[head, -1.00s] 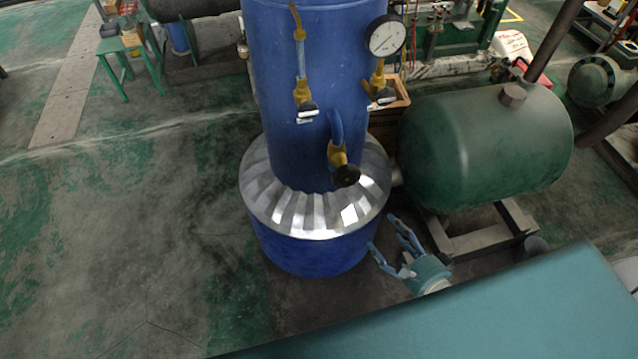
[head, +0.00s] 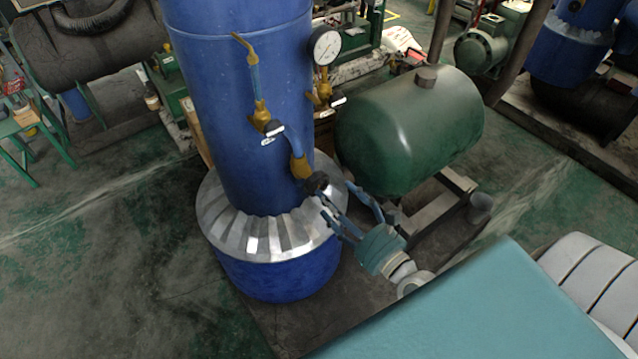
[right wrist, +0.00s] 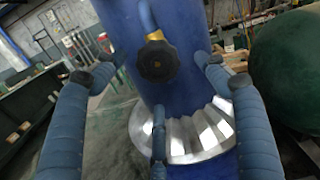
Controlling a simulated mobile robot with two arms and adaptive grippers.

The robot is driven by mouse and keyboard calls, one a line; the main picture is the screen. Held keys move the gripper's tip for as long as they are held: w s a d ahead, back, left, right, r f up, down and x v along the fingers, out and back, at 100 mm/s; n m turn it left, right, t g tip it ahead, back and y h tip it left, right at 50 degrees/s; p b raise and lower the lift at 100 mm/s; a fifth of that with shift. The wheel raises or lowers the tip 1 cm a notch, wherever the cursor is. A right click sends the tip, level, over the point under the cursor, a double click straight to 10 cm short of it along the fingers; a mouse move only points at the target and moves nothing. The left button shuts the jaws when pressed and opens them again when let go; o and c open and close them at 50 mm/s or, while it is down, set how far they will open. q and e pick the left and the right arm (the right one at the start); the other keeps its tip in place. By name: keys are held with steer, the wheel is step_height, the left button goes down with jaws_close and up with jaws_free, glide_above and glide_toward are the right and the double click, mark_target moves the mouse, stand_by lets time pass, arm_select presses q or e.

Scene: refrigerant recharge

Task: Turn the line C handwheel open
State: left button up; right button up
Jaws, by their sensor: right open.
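A black handwheel (head: 317,183) sits on a brass valve (head: 301,167) low on the front of the blue tank (head: 240,100). No line letter is readable on it. In the right wrist view the handwheel (right wrist: 157,62) faces me, a little above the middle between the fingers. My right gripper (head: 338,196) is open, with its blue fingers spread just below and right of the handwheel in the head view. In the right wrist view the gripper (right wrist: 160,80) is empty, and a gap seems to remain before the handwheel. My left gripper is not in view.
A sight tube with a brass valve (head: 260,115) and a pressure gauge (head: 326,47) are on the tank above. A ribbed silver skirt (head: 245,235) rings the tank's base. A green cylinder (head: 405,130) stands close on the right. The floor at left is open.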

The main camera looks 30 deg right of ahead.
mark_target(320, 187)
steer(key=w, duration=0.4)
steer(key=w+a+p, duration=0.1)
steer(key=w, duration=0.1)
steer(key=shift+a, duration=0.1)
steer(key=shift+c, duration=0.2)
steer(key=c, duration=1.1)
